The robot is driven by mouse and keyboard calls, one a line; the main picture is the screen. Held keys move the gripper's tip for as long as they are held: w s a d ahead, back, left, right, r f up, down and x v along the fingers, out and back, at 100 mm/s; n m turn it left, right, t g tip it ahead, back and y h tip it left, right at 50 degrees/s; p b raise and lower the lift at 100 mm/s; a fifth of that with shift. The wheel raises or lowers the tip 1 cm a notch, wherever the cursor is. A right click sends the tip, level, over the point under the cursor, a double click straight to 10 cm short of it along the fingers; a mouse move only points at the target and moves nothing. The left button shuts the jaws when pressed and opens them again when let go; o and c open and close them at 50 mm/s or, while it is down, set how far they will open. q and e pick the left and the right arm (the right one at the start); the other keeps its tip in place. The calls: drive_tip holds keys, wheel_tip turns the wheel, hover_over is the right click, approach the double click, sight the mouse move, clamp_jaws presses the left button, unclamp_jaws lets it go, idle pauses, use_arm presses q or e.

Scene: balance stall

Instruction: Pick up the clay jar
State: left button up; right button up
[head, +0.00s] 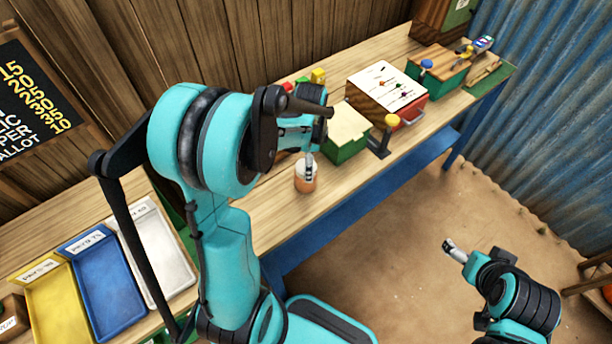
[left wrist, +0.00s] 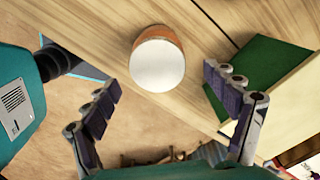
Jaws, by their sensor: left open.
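The clay jar (head: 305,184) is a small orange-brown pot standing on the wooden counter near its front edge. In the left wrist view the jar (left wrist: 158,62) shows from above as a pale round top with an orange rim. My left gripper (head: 309,166) is over the jar in the head view, and one finger hides part of it. In the left wrist view my left gripper (left wrist: 167,112) is open, its fingers apart, with the jar beyond the tips and between their lines. My right gripper (head: 454,249) is away from the counter at lower right; its jaws are unclear.
A green box (head: 345,148) with a pale top stands close beside the jar. A yellow-knobbed stand (head: 385,136) and a red-and-white box (head: 411,113) are farther right. Yellow, blue (head: 107,306) and white trays lie at left. Bare counter lies in front of the jar's left.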

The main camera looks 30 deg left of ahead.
use_arm(q)
drive_tip(key=f, duration=0.1)
drive_tip(key=f+b, duration=0.1)
drive_tip(key=f, duration=0.1)
drive_tip(key=a+f, duration=0.1)
drive_tip(key=f, duration=0.1)
drive_tip(key=shift+s+f+b, duration=0.1)
drive_tip(key=shift+s+b, duration=0.2)
drive_tip(key=shift+b, duration=0.1)
drive_tip(key=shift+d+f, duration=0.1)
drive_tip(key=shift+f, duration=0.45)
drive_tip(key=c, duration=1.5)
